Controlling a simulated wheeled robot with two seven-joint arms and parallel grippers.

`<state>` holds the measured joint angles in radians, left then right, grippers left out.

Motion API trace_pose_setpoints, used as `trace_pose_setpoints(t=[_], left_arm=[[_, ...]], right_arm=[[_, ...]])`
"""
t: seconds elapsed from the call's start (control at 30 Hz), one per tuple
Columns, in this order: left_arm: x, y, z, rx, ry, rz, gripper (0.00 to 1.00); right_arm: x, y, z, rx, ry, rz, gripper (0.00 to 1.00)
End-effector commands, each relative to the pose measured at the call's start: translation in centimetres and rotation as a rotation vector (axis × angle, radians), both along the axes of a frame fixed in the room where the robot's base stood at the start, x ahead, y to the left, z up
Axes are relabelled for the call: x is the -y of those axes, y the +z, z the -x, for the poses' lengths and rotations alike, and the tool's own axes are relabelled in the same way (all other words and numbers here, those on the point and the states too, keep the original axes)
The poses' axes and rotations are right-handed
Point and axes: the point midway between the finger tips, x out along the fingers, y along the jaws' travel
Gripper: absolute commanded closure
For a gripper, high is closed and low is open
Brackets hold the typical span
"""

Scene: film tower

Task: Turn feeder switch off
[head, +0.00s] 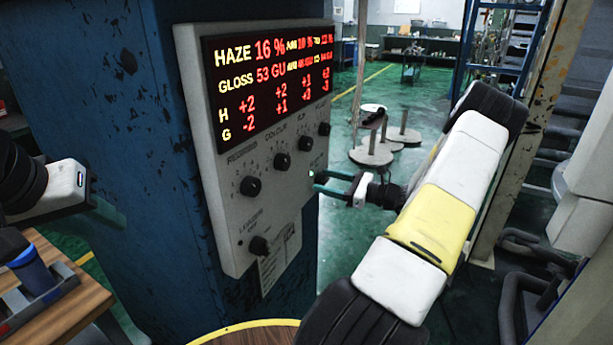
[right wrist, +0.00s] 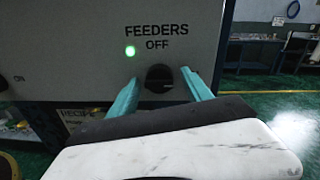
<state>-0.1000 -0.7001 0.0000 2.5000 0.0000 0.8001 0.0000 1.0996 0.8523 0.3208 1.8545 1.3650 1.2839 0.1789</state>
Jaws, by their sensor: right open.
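The feeder switch (right wrist: 158,78) is a dark round knob under the words FEEDERS and OFF in the right wrist view. A green light (right wrist: 130,51) glows at its upper left. My right gripper (right wrist: 160,76) is open, with one teal finger on each side of the knob; I cannot tell whether they touch it. In the head view the right gripper (head: 316,181) reaches the right side of the grey control panel (head: 215,190), and the knob is not clear there. My left gripper (head: 106,212) shows dimly at the left, away from the panel; its jaw state is unclear.
The panel has a red and yellow display (head: 270,75), a row of knobs and a lower knob (head: 258,245). It is mounted on a blue column (head: 120,150). A wooden table (head: 75,310) stands at lower left. Weighted stands (head: 372,152) are on the green floor behind.

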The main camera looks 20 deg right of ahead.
Motion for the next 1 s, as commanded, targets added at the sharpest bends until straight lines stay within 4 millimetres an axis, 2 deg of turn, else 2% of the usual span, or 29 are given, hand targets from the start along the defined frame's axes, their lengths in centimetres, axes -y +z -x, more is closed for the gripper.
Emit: trace_pose_setpoints(t=[0.1,0.4,0.73,1.0], left_arm=[[0.0,0.0,0.0,0.0,0.0,0.0,0.64],[0.0,0.0,0.0,0.0,0.0,0.0,0.64],[0.0,0.0,0.0,0.0,0.0,0.0,0.64],[0.0,0.0,0.0,0.0,0.0,0.0,0.64]], right_arm=[[-0.01,0.0,0.01,0.0,0.0,0.0,0.42],[0.03,0.02,0.0,0.0,0.0,0.0,1.0],[0.08,0.07,-0.02,0.031,-0.001,0.035,1.0],[0.12,0.13,-0.03,0.142,-0.002,0.167,1.0]])
